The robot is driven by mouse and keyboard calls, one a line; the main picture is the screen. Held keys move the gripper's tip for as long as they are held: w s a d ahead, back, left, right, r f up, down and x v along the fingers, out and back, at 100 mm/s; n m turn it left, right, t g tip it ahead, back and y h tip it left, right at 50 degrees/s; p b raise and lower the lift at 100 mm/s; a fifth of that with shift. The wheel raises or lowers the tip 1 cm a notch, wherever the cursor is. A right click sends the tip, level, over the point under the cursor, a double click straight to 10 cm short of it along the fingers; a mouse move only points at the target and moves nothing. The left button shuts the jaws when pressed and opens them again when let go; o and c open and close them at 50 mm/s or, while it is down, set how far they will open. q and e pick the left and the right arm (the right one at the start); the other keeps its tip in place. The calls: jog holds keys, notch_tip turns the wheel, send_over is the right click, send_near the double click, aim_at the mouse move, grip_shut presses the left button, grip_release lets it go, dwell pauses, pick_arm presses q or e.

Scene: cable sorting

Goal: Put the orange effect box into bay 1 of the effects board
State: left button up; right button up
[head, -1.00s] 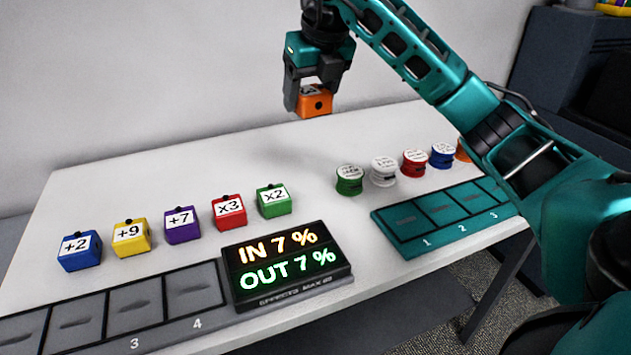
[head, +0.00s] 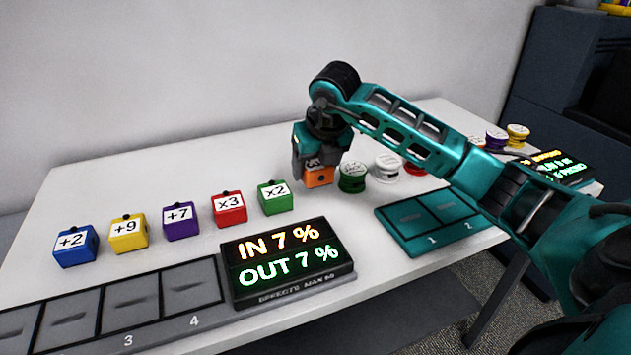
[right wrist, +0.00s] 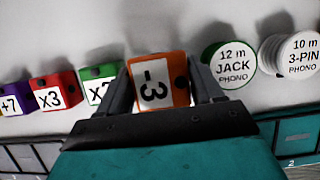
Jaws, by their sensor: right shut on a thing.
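The orange effect box (head: 319,177), marked -3 in the right wrist view (right wrist: 160,82), is held between the two fingers of my right gripper (head: 318,168). It is low, between the green x2 box and the green spool; I cannot tell whether it touches the table. The grey effects board (head: 110,283) lies at the front left. Its bays are empty where visible. The leftmost bay (head: 14,328), apparently bay 1, is partly cut off by the picture edge, its number out of view. My left gripper is not in view.
Blue (head: 76,246), yellow (head: 129,234), purple (head: 181,221), red (head: 229,209) and green (head: 274,198) boxes stand in a row behind the board. A lit display (head: 288,262) adjoins it. Spools, one green (head: 352,177), and a teal board (head: 400,228) are right.

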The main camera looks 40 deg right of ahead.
aim_at(315, 180)
jog(key=shift+f, duration=1.85)
jog(key=shift+f+b, duration=0.15)
jog(key=shift+b, duration=0.15)
jog(key=o, duration=0.9)
jog(key=shift+c, duration=0.2)
